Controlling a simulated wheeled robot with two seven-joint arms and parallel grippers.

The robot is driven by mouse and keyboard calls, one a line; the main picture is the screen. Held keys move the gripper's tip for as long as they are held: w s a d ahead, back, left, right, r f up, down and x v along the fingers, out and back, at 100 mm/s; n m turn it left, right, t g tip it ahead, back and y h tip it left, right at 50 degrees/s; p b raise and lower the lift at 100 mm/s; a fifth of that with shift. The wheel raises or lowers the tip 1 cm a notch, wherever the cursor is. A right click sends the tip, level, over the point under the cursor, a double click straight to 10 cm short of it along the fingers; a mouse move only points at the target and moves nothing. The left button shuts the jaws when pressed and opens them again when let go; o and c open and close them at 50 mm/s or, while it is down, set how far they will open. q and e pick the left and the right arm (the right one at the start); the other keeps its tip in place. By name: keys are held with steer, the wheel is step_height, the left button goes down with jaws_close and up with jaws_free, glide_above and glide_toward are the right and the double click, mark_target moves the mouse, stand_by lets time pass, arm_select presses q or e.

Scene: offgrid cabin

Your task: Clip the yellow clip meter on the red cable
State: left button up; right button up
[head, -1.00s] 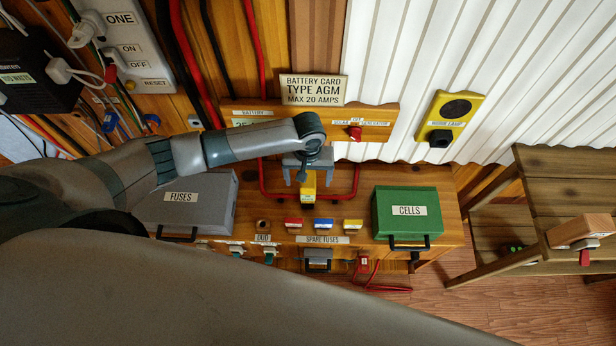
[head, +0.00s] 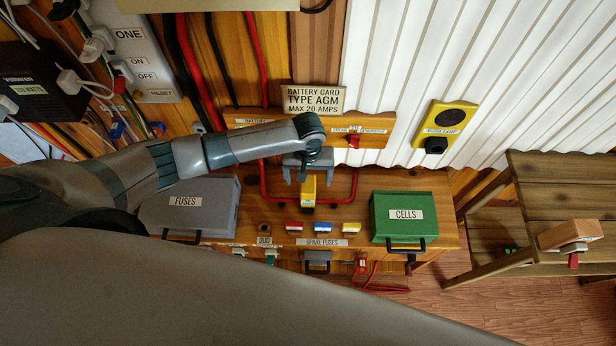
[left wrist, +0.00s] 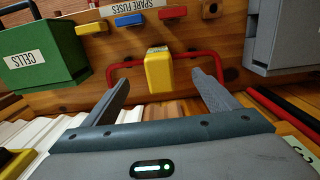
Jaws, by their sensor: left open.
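The yellow clip meter (head: 308,190) is at the lower run of the red cable (head: 340,200), a U-shaped loop in front of the wooden board. In the left wrist view the meter (left wrist: 158,72) stands out from the cable (left wrist: 203,58), which shows on both sides of it. The meter's jaw is hidden, so I cannot tell whether it is around the cable. My left gripper (head: 308,177) is open, just above the meter in the head view. In the wrist view its fingers are spread either side of the meter, with gaps visible. My right gripper is not in view.
A grey FUSES box (head: 190,208) stands left of the cable and a green CELLS box (head: 397,205) right. Red, blue and yellow spare fuses (head: 323,228) lie in front. The wooden board (head: 375,125) with a red switch is behind. A wooden shelf (head: 555,190) stands at the right.

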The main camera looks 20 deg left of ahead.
arm_select(q)
steer(key=shift+r+p, duration=0.3)
steer(key=shift+r, duration=1.4)
